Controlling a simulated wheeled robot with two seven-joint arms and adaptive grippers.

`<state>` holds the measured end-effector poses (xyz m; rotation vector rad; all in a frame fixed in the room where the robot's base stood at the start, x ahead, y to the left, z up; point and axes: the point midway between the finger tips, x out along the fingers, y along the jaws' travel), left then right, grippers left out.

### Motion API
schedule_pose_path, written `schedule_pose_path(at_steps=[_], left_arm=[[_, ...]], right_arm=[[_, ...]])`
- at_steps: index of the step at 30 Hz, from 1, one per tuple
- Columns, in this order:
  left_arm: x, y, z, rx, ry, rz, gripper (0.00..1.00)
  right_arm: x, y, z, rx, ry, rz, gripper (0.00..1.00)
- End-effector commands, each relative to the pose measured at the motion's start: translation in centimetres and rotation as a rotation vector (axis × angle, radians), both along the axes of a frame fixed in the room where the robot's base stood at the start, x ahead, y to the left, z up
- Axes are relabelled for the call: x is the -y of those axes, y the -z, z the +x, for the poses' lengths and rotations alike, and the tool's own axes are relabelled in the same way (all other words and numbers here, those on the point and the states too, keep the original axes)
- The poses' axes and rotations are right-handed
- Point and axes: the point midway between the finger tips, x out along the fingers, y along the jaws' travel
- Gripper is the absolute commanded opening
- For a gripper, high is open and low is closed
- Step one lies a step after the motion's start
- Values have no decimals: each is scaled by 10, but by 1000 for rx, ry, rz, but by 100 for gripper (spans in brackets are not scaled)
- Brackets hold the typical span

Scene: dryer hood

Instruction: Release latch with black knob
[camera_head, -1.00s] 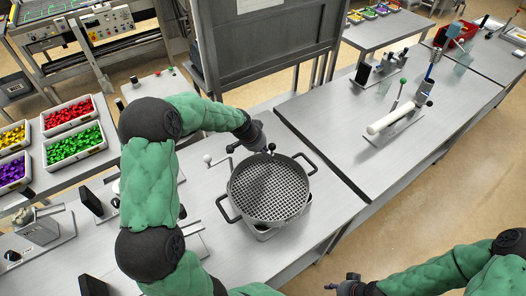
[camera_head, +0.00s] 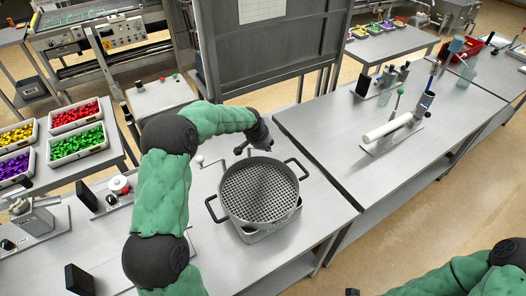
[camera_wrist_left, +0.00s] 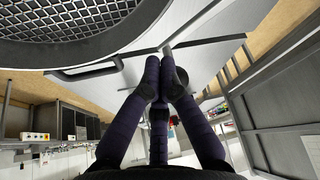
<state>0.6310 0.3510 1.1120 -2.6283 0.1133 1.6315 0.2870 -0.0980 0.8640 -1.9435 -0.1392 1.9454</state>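A round dark-grey pan (camera_head: 262,217) with a perforated mesh inside and two side handles stands on the near bench. Its rim and mesh (camera_wrist_left: 75,20) fill the upper left of the left wrist view. My left gripper (camera_head: 252,150) is just behind the pan's far rim. In the left wrist view its long dark fingers (camera_wrist_left: 161,58) converge, with tips nearly together. A small dark rounded piece (camera_wrist_left: 181,76) shows beside the right finger; I cannot tell if it is the black knob. The latch is not clearly visible. My right gripper (camera_head: 352,292) is mostly cut off at the bottom edge.
A lever with a white knob (camera_head: 200,160) stands left of the pan. A fixture with a white cylinder (camera_head: 388,129) and a green-knobbed lever is on the right bench (camera_head: 330,140). A dark upright panel (camera_head: 270,50) rises behind. Bins of coloured pieces (camera_head: 76,145) sit left.

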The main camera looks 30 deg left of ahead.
Motion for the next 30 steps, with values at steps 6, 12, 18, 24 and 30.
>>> schedule_pose_path(at_steps=[6,12,18,24,30], left_arm=[[1,2,13,2,-93,1,0],[2,3,26,2,-147,2,0],[-1,4,40,3,-302,1,0],[-6,3,51,1,-443,2,0],[-11,0,58,2,-481,-1,0]], right_arm=[[0,12,0,0,0,0,40],[0,28,0,0,0,0,40],[0,47,0,0,0,0,40],[0,59,0,0,0,0,40],[0,65,0,0,0,0,40]])
